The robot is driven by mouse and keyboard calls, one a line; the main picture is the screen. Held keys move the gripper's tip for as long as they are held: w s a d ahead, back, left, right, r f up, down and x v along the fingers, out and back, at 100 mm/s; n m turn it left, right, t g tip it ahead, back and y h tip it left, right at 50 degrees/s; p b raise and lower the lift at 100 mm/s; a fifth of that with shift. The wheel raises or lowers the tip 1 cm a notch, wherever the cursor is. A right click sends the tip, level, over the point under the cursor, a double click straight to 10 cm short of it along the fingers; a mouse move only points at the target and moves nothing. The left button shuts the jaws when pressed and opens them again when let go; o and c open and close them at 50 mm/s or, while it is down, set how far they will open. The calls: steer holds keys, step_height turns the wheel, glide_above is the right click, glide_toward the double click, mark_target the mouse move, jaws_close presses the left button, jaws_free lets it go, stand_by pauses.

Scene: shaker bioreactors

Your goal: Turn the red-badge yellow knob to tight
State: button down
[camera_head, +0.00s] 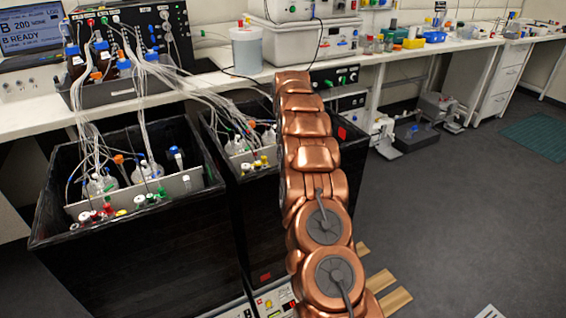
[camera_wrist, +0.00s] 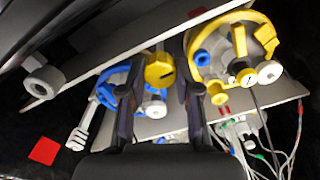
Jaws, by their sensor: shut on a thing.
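In the wrist view a round yellow knob (camera_wrist: 159,71) with a dark mark on its face sits between the two dark fingers of my gripper (camera_wrist: 161,75). The fingers are closed on it from both sides. A red square badge (camera_wrist: 44,151) lies on the dark wall at lower left in that view. In the head view a red badge (camera_head: 341,132) shows on the right black box (camera_head: 262,215), beside my copper arm. Small yellow knobs (camera_head: 260,162) show inside this box left of my arm. My gripper is hidden in the head view. How far the knob is turned is unclear.
In the wrist view a yellow ring-shaped clamp (camera_wrist: 238,20) and blue parts (camera_wrist: 105,85) crowd the knob, with thin cables (camera_wrist: 285,155) at right. The left black box (camera_head: 140,245) holds flasks and tubes. The bench (camera_head: 225,85) runs behind; open floor (camera_head: 460,210) lies at right.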

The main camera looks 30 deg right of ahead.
steer(key=m+b, duration=0.1)
steer(key=m, duration=0.5)
steer(key=shift+a+f, duration=0.1)
stand_by(0.5)
steer(key=c, duration=0.8)
jaws_free()
steer(key=shift+m, duration=0.3)
steer(key=shift+r, duration=3.8)
